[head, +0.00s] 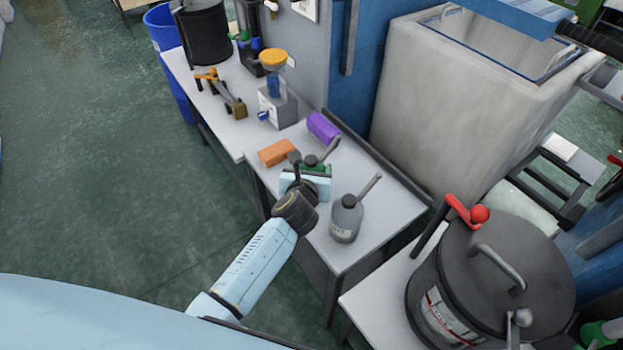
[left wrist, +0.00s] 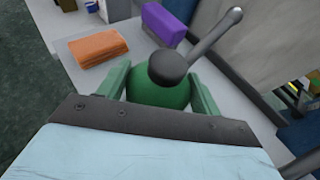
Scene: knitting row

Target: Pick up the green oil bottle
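The green oil bottle (left wrist: 160,95) has a round green body, a dark cap and a long grey spout slanting up to the right in the left wrist view. In the head view the bottle (head: 311,160) is mostly hidden behind my left gripper (head: 317,172). My left gripper (left wrist: 160,88) has its two green fingers on either side of the bottle's body. The fingers sit very close to it; whether both touch it cannot be told. The bottle's lower part is hidden by the gripper. My right gripper is not in view.
A grey oil bottle (head: 347,218) with a spout stands to the right on the white table (head: 385,230). A large dark lidded pot (head: 490,280) stands at the lower right.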

